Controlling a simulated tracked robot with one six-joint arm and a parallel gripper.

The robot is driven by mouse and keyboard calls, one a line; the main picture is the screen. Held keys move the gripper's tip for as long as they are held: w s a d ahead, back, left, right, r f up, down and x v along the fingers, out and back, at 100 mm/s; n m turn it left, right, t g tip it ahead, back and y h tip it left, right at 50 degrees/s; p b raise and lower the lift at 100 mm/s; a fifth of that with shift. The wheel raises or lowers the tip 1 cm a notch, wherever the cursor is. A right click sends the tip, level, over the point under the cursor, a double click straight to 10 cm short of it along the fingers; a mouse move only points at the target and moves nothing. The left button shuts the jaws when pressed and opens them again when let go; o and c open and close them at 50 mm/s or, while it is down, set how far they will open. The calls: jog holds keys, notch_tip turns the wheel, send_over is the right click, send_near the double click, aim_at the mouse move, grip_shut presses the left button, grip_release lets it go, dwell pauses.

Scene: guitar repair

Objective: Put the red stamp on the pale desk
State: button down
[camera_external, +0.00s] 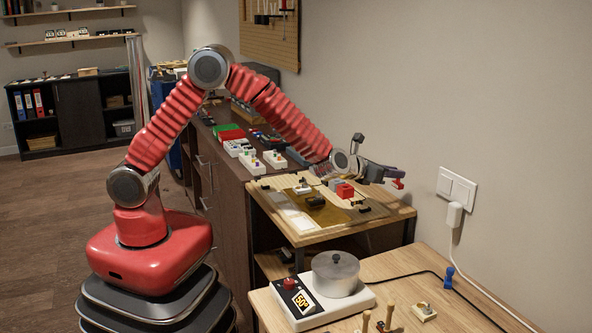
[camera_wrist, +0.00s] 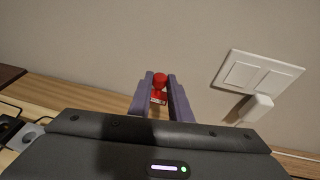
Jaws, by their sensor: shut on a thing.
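My gripper (camera_external: 398,176) is shut on the red stamp (camera_external: 399,184), above the right end of the middle wooden worktop. In the wrist view the stamp (camera_wrist: 160,79) sits between the two purple-grey fingertips, with its round red knob up and a small red and white base below. Two pale wood surfaces show: a nearer desk (camera_external: 425,268) at lower right, and the higher middle worktop (camera_external: 408,211) behind it. I cannot tell which one is the pale desk. The stamp is in the air, apart from both.
A white hot plate (camera_external: 362,298) with a grey pot (camera_external: 336,272) stands on the near desk, with a cable, a blue clip (camera_external: 448,277) and small parts. A red block (camera_external: 345,190) and dark parts crowd the middle worktop. A wall switch (camera_external: 457,187) and white plug (camera_external: 454,214) are close right.

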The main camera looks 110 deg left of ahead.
jog(key=w+d+f+m+t+h, duration=0.1)
jog(key=w+d+f+m, duration=0.1)
jog(key=d, duration=0.4)
jog(key=w+d+f+m+t+h, duration=0.1)
jog(key=w+d+f+t+h, duration=0.1)
jog(key=w+d+f, duration=0.3)
jog(key=shift+w+d+f+m, duration=0.2)
jog(key=shift+d+m, duration=0.2)
jog(key=shift+d, duration=0.7)
jog(key=shift+f, duration=0.1)
jog(key=shift+f, duration=3.05)
jog(key=shift+f, duration=1.85)
jog(key=shift+s+f, duration=0.1)
jog(key=c, duration=1.6)
grip_release()
jog(key=shift+c, duration=0.2)
